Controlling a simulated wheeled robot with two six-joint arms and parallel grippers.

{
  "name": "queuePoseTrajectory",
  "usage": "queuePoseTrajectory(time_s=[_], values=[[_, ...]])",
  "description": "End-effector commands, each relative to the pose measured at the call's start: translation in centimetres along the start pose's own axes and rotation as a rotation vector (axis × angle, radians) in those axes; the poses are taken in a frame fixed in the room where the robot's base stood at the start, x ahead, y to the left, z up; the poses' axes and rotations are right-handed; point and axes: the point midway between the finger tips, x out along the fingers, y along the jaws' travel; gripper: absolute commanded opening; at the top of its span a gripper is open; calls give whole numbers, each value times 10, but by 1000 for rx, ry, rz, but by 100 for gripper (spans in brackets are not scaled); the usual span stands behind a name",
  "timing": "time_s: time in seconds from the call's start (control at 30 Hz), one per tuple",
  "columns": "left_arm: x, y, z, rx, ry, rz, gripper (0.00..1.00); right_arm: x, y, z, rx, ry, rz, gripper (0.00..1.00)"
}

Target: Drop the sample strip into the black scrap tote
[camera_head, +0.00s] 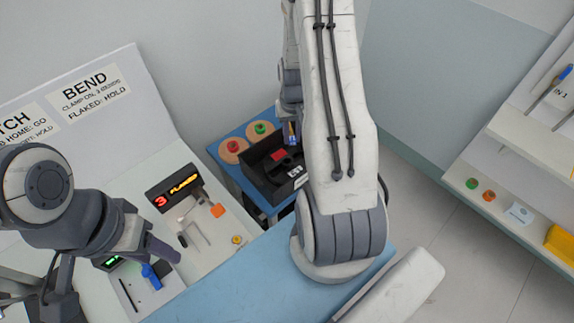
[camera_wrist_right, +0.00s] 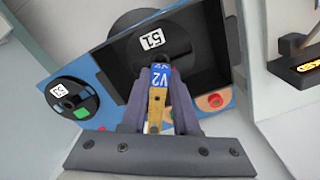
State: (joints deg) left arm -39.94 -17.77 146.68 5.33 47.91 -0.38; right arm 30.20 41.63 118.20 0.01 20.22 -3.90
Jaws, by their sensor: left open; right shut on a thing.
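My right gripper (camera_wrist_right: 160,80) is shut on the sample strip (camera_wrist_right: 158,92), which has a blue end marked V2 and a tan lower part. In the head view the strip's blue part (camera_head: 292,131) shows above the black scrap tote (camera_head: 262,178), partly hidden by my right arm. The wrist view shows the black tote (camera_wrist_right: 222,72) behind the strip, with a dark round piece labelled 51 by its tip. I cannot tell whether the strip touches anything. My left gripper (camera_head: 160,250) is open at the left bench, near a blue piece.
The tote stands on a blue table (camera_head: 222,150) with red (camera_head: 233,146) and green (camera_head: 260,128) pieces on round discs. A bench with a FLAKED display (camera_head: 174,190) is at left. Shelves (camera_head: 540,140) stand at right. Open floor (camera_head: 440,260) lies between.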

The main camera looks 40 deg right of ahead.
Motion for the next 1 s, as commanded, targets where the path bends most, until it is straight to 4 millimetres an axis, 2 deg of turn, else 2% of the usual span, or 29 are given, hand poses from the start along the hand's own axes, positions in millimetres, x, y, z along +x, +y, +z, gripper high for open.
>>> queuePoseTrajectory(time_s=[0.03, 0.2, 0.33, 0.57, 0.6, 0.67, 0.7, 1.0], values=[[11, -1, 1, -1, 0, 0, 50, 12, 0, 0, 0, 0, 0, 0], [26, -2, 1, -4, 0, 0, 50, 31, -1, 0, -1, 1, 0, 0], [30, -2, 2, -5, 0, 0, 50, 37, -1, 0, -1, 1, 0, 0], [29, -2, 2, -5, 0, 0, 50, 36, -1, 0, -1, 1, 0, 0], [29, -2, 2, -5, 0, 0, 50, 36, -1, 0, -1, 1, 0, 32], [29, -2, 2, -5, 0, 0, 50, 36, -1, 0, -1, 1, 0, 55], [29, -2, 2, -5, 0, 0, 50, 36, -1, 0, -1, 1, 0, 64], [29, -2, 2, -5, 0, 0, 50, 35, -1, 0, -1, 1, 0, 64]])
